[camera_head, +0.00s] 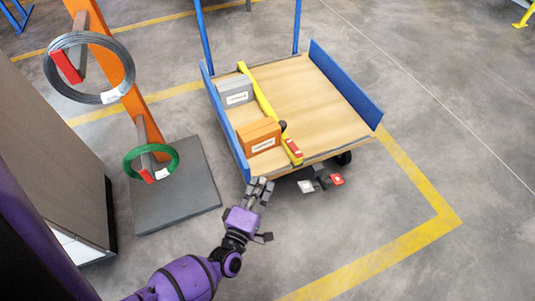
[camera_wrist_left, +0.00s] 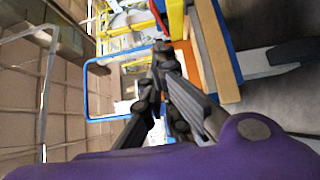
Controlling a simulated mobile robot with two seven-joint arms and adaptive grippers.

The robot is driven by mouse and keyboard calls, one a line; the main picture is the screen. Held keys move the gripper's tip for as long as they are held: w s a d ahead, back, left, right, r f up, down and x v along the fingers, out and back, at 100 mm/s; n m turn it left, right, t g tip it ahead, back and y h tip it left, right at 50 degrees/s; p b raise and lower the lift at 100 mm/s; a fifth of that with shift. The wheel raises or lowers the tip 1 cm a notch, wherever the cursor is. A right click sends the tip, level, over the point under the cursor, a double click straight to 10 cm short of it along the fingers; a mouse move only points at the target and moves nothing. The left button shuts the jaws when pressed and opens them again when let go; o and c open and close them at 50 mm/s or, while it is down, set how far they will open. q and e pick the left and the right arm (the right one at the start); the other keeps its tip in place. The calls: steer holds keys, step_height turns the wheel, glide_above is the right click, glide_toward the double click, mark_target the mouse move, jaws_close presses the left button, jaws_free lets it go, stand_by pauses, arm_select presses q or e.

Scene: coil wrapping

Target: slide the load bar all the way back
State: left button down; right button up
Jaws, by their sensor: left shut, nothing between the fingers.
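The yellow load bar (camera_head: 262,98) lies lengthwise across the wooden cart bed (camera_head: 315,95) in the head view, with a dark knob and a red label near its front end. It runs beside a grey box (camera_head: 235,92) and an orange box (camera_head: 260,137), which sit between it and the blue left side. My left gripper (camera_head: 261,185) is shut and empty, just in front of the cart's front left corner, apart from the bar. In the left wrist view its fingers (camera_wrist_left: 165,60) point toward the cart's wooden edge and blue panel. My right gripper is not in view.
A rack with an orange post (camera_head: 112,55) holds a grey wire coil (camera_head: 120,65) and a green coil (camera_head: 133,172) at the left, on a dark base plate (camera_head: 175,190). A red-tipped pedal (camera_head: 337,179) sticks out below the cart front. The right half of the bed is clear.

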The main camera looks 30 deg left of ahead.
arm_select(q)
steer(key=w, duration=0.3)
steer(key=w+b, duration=0.1)
steer(key=w, duration=0.1)
steer(key=w+b, duration=0.1)
steer(key=w, duration=0.2)
steer(key=shift+w+a+f, duration=0.1)
steer(key=shift+w+a, duration=0.25)
steer(key=shift+a, duration=0.05)
steer(key=shift+w+d, duration=0.85)
steer(key=shift+w, duration=0.05)
steer(key=shift+w+d+b, duration=0.3)
steer(key=shift+w+b, duration=0.05)
steer(key=shift+w, duration=0.05)
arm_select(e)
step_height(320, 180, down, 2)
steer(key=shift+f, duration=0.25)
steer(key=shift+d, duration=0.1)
